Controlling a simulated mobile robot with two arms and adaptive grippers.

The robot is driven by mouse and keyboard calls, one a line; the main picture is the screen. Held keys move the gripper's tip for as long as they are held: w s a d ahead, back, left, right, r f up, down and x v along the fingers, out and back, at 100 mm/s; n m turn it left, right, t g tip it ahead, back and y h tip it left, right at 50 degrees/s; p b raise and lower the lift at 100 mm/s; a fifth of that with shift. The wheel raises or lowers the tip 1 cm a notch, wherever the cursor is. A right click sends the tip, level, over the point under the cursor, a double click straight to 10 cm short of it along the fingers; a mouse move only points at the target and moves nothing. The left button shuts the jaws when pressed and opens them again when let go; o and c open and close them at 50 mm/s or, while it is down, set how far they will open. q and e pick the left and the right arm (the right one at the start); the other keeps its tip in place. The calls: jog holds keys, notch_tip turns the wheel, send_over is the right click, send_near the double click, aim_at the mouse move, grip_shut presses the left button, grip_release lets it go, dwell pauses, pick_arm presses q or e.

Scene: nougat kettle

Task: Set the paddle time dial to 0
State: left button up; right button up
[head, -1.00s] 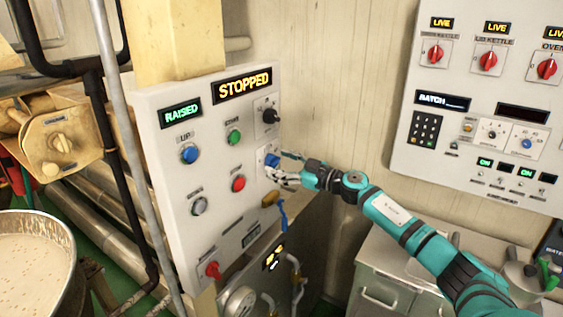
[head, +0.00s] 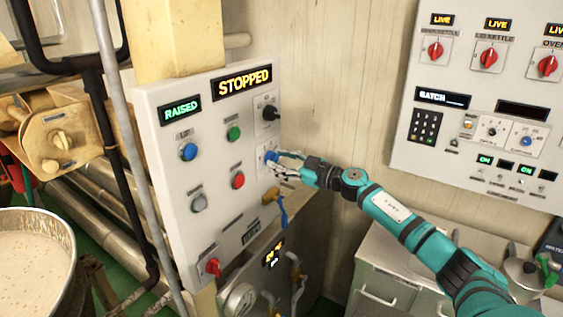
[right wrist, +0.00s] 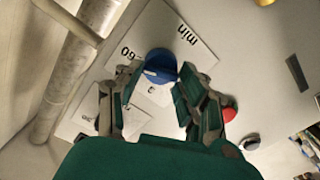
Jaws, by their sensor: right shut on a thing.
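The paddle time dial is a blue knob (right wrist: 161,65) on a white scale plate (right wrist: 190,42) marked "min" and "60" in the right wrist view. In the head view the blue dial (head: 271,156) sits at the right edge of the kettle panel, partly hidden by my gripper. My right gripper (head: 279,163) reaches it from the right. In the right wrist view my fingers (right wrist: 158,90) stand on either side of the knob and are shut on it. The dial's pointer and the rest of its scale are hard to read. My left gripper is not in view.
The panel (head: 218,220) shows STOPPED and RAISED. A black knob (head: 270,113) sits above the dial, a red button (head: 238,180) to its left, and a brown handle (head: 271,195) below. A second panel (head: 480,110) hangs at the right. A kettle (head: 70,235) stands at left.

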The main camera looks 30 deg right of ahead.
jog(key=n, duration=0.3)
jog(key=n+b, duration=0.1)
jog(key=n, duration=0.2)
jog(key=shift+f, duration=0.1)
jog(key=n+b, duration=0.1)
jog(key=n, duration=0.3)
jog(key=shift+a+f+b, duration=0.1)
jog(key=shift+b, duration=0.2)
jog(key=n+b, duration=0.3)
jog(key=n, duration=0.2)
jog(key=n+b, duration=0.3)
jog(key=n, duration=0.3)
jog(key=n+b, duration=0.3)
jog(key=n, duration=0.2)
jog(key=shift+f+b, duration=0.25)
jog(key=shift+b, duration=0.1)
jog(key=shift+n, duration=0.4)
